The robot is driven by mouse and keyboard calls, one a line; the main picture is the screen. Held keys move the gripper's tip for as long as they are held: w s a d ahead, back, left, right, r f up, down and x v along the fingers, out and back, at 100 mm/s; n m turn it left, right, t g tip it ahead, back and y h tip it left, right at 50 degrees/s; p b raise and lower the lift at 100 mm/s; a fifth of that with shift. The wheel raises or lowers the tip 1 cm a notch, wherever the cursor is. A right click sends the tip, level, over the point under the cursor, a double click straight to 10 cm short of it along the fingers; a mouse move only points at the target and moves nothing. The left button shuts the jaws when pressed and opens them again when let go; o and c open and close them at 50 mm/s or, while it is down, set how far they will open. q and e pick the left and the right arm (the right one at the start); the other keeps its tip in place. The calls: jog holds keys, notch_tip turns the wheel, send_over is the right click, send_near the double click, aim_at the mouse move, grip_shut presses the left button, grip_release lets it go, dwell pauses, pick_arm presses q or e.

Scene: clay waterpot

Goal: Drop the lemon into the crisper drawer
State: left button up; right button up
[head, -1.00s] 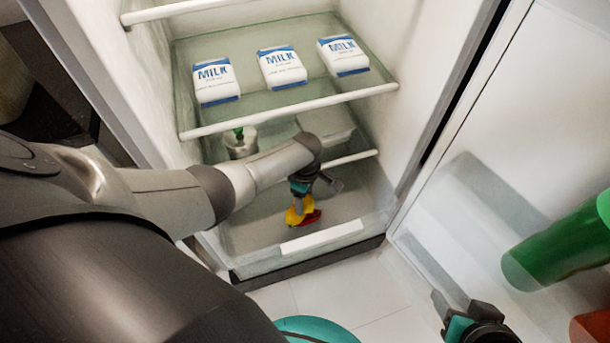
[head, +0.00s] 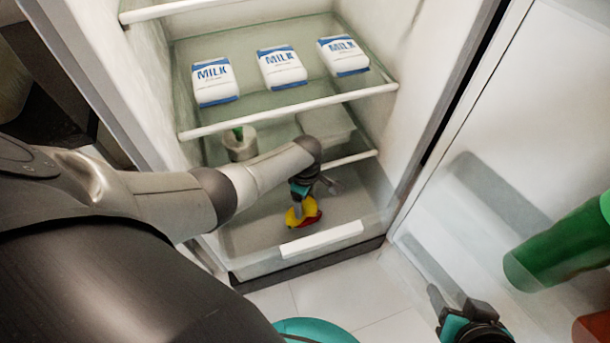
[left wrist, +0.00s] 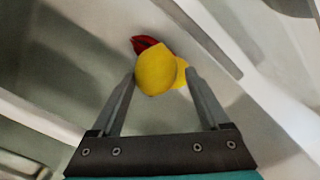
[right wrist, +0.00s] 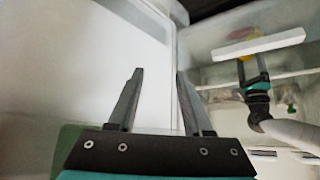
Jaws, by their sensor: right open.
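A yellow lemon (left wrist: 155,70) lies in the clear crisper drawer (head: 345,259) at the bottom of the fridge. It also shows in the head view (head: 293,217). A second yellow shape (left wrist: 181,73) and a red item (left wrist: 148,43) lie against it. My left gripper (head: 312,188) reaches down into the drawer, just above the lemon. Its fingers (left wrist: 161,75) stand wide apart around the near side of the lemon and do not appear clamped on it. My right gripper (head: 452,292) is open and empty outside the fridge, beside the open door. It also shows in the right wrist view (right wrist: 158,75).
A pot with something green (head: 240,145) and a clear container (head: 326,123) are behind my left arm. The open fridge door (head: 500,190) is at right, with a green bottle (head: 558,243). Floor tiles (head: 340,295) are clear.

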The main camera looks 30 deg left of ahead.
pick_arm(q)
jog(key=shift+r, duration=0.35)
notch_tip(320, 180, up, 4)
jog(key=p, duration=0.3)
jog(key=shift+f, duration=0.25)
notch_tip(320, 180, up, 9)
jog(key=p, duration=0.6)
jog(key=shift+f, duration=0.15)
pick_arm(e)
jog(key=s+d+f+g, duration=0.2)
jog(key=s+f, duration=0.1)
jog(key=f, duration=0.4)
jog(key=s+d+f+g+h, duration=0.1)
jog(key=s+d+f+g, duration=0.1)
jog(key=f, duration=0.5)
jog(key=shift+s+d+f+g+h, duration=0.15)
jog(key=shift+s+f+g+h, duration=0.25)
jog(key=shift+s, duration=0.75)
